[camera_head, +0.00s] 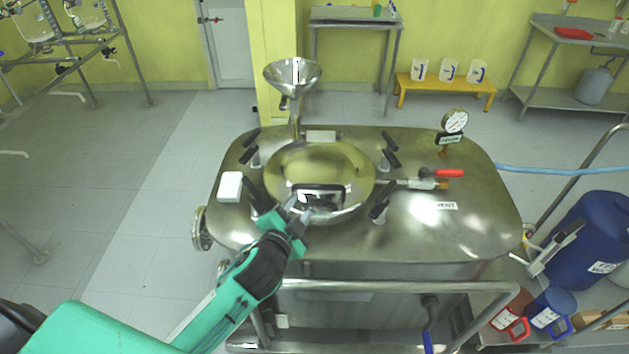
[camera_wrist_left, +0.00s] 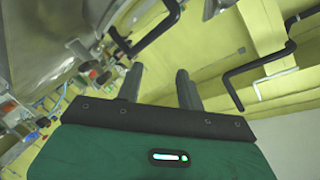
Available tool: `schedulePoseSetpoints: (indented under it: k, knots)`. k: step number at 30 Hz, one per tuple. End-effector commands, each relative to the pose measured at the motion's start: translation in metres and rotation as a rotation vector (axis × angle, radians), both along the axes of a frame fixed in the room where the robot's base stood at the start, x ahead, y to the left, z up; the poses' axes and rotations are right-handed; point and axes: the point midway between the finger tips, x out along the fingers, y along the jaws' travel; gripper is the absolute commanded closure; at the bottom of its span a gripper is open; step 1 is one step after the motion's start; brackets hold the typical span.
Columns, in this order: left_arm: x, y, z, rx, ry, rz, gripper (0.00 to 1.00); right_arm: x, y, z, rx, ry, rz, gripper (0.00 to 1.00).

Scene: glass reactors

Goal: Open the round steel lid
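The round steel lid (camera_head: 300,165) is shiny and domed. It lies on top of the steel vessel in the head view and looks closed. A black bar handle (camera_head: 322,187) stands on its near half. My left gripper (camera_head: 304,212) is at the near-left edge of the lid, just short of the handle. In the left wrist view its two fingers (camera_wrist_left: 158,88) are apart with nothing between them. Black bent bars show beyond the fingers there, one at upper left and one at right; I cannot tell which is the lid handle. My right gripper is not in view.
Black-handled clamps (camera_head: 384,206) stand around the lid. A steel funnel (camera_head: 293,75) rises behind it. A white block (camera_head: 230,186) sits at left. A red-handled valve (camera_head: 448,173) and a pressure gauge (camera_head: 454,121) are at right. A steel rail (camera_head: 400,286) runs along the vessel's front.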

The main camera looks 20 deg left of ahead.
Motion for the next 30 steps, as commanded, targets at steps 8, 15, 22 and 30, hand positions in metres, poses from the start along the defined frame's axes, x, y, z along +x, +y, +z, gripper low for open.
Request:
schedulePoseSetpoints:
  k: [8,15,22,30]
  knots:
    - [0.042,-0.078,0.136,0.489,-0.633,-0.376,0.62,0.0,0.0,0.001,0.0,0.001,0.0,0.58]
    - [0.026,-0.143,0.175,1.0,-1.068,-0.746,0.62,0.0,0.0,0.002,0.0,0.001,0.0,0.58]
    - [0.022,-0.149,0.145,1.553,-1.297,-1.155,0.62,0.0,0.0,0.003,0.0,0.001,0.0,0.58]
    - [0.058,-0.057,0.101,2.18,-1.183,-1.704,0.62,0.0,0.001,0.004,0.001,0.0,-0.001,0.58]
